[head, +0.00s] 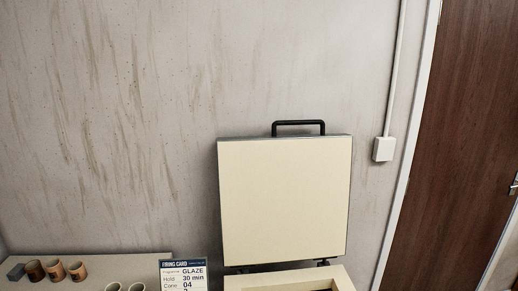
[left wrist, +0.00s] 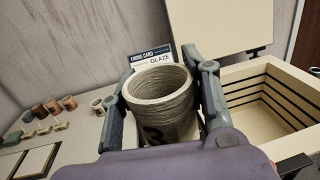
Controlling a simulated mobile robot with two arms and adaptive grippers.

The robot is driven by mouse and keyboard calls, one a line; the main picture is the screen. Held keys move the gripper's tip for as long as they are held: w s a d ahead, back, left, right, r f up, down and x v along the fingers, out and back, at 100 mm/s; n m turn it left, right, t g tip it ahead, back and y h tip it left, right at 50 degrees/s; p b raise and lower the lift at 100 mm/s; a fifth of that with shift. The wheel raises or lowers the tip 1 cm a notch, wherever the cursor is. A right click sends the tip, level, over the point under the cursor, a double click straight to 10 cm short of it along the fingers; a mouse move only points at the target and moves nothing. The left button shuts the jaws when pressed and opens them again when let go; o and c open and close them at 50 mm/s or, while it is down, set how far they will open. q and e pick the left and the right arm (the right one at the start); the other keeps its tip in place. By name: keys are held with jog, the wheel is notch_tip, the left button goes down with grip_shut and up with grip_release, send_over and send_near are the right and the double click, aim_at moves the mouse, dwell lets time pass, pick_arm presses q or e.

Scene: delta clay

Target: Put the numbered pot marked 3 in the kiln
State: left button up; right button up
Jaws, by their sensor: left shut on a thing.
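The grey ridged clay pot (left wrist: 165,100) fills the middle of the left wrist view, upright, with its open rim facing up. A dark mark that looks like a 3 shows low on its front, partly cut off by my gripper body. My left gripper (left wrist: 168,72) is shut on this pot, one finger on each side. The kiln (left wrist: 270,90) stands to the right of the pot with its top open and grooved inner walls showing. In the head view only the kiln's top edge (head: 285,279) shows, with its cream lid (head: 285,200) raised. My right gripper is in neither view.
A firing card (head: 183,274) stands left of the kiln. A pale cup (left wrist: 97,106) stands left of the held pot.

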pick_arm(q)
jog(key=shift+y, duration=0.3)
notch_tip(320, 180, down, 6)
jog(key=b, duration=0.6)
jog(key=shift+a+f+b, duration=0.15)
jog(key=shift+f+b, duration=0.1)
jog(key=shift+b, duration=0.1)
jog(key=shift+w, duration=0.1)
